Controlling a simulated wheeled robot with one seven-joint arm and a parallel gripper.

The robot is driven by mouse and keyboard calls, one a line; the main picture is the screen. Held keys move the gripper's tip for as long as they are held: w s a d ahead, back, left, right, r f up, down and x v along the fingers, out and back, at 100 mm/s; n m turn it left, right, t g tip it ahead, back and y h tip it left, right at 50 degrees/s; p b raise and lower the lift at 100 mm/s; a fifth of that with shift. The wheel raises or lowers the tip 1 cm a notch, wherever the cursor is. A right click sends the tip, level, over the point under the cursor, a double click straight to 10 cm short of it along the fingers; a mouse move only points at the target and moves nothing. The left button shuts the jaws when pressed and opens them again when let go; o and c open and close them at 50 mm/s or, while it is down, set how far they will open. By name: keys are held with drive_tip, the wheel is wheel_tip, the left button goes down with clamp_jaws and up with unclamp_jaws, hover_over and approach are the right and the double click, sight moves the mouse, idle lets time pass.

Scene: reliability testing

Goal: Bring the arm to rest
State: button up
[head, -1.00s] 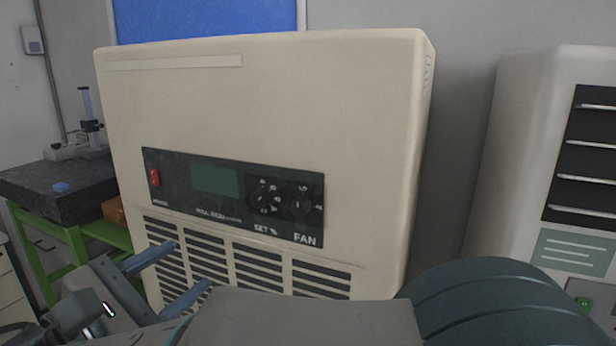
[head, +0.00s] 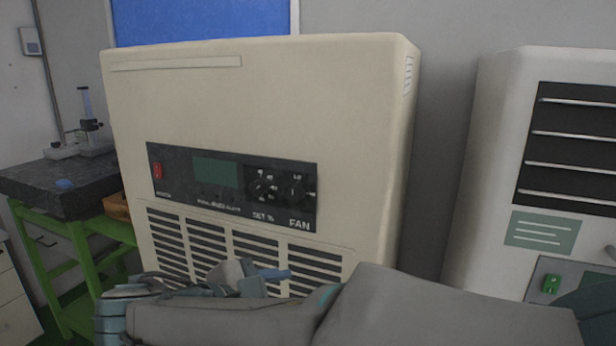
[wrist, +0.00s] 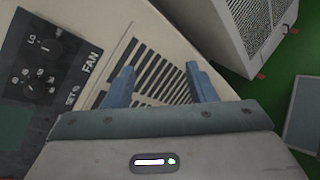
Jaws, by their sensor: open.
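My arm (head: 225,322) lies folded low across the bottom of the head view. My gripper (wrist: 160,82) shows in the wrist view with its two blue fingers apart and nothing between them. It is in front of the vent slats of a cream machine (head: 260,95). In the head view the gripper is partly hidden behind my arm, with one blue fingertip showing at the lower middle. The machine's dark control panel (head: 232,185) has a red switch, a green screen and two dials.
A second pale cabinet (head: 490,130) with dark louvres stands at the right. A green-framed bench (head: 50,185) with a dark top is at the left. A blue board (head: 200,18) hangs on the wall behind. Green floor shows in the wrist view.

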drive_tip(key=s+d+f+m+g+y, duration=0.3)
drive_tip(key=d+f+m+y, duration=0.1)
drive_tip(key=d+f+m, duration=0.3)
drive_tip(key=s+d+f+m+g+y, duration=0.3)
drive_tip(key=d+f+m+y, duration=0.2)
drive_tip(key=d+m, duration=0.6)
wheel_tip(320, 180, down, 2)
drive_tip(key=shift+s+d+f+m, duration=0.2)
drive_tip(key=shift+s+d+m, duration=0.05)
drive_tip(key=shift+m, duration=0.45)
